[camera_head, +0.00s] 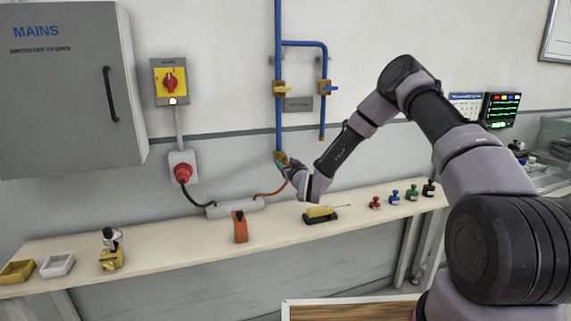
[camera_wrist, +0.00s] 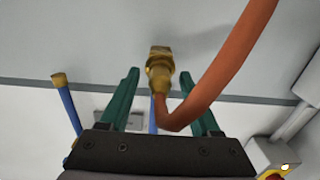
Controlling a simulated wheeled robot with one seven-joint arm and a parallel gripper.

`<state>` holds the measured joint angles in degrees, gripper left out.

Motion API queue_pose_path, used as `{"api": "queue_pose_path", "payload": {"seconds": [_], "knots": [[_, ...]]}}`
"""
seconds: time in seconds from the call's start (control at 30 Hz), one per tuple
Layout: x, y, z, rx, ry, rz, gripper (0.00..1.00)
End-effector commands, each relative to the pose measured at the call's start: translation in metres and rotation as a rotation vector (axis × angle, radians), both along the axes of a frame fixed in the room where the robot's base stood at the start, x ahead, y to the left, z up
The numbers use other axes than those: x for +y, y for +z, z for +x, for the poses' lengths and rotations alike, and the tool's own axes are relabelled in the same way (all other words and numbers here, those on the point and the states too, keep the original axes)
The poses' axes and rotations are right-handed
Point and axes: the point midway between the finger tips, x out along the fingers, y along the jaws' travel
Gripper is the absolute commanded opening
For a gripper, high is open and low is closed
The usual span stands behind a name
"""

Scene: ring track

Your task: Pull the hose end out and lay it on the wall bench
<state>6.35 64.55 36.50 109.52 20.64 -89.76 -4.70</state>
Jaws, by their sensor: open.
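The hose end is a brass fitting (camera_wrist: 160,68) on an orange hose (camera_wrist: 225,70), seen in the wrist view. It lies between the two green fingers of my gripper (camera_wrist: 158,76), which stand apart on either side. In the head view my gripper (camera_head: 281,161) is at the lower end of the long blue pipe (camera_head: 278,120); the hose (camera_head: 270,193) hangs from there toward the bench. I cannot tell how the fitting sits against the pipe. The wall bench (camera_head: 180,235) runs below along the wall.
On the bench stand a yellow tray (camera_head: 16,272), a white tray (camera_head: 57,265), a brass device (camera_head: 110,258), an orange holder (camera_head: 240,228), a yellow-handled tool (camera_head: 321,212) and several small coloured pieces. A grey box (camera_head: 235,208) lies at the back. Bare bench shows between the brass device and orange holder.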

Motion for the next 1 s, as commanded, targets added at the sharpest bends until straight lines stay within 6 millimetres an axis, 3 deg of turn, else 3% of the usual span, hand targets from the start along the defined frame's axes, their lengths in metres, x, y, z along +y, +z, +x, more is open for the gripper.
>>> {"api": "queue_pose_path", "payload": {"seconds": [0.97,1.0], "knots": [[-0.0001,0.0004,-0.0002,-0.001,0.0,0.0,0.64],[-0.0001,0.0003,-0.0002,-0.001,0.0,0.0,0.52]]}}
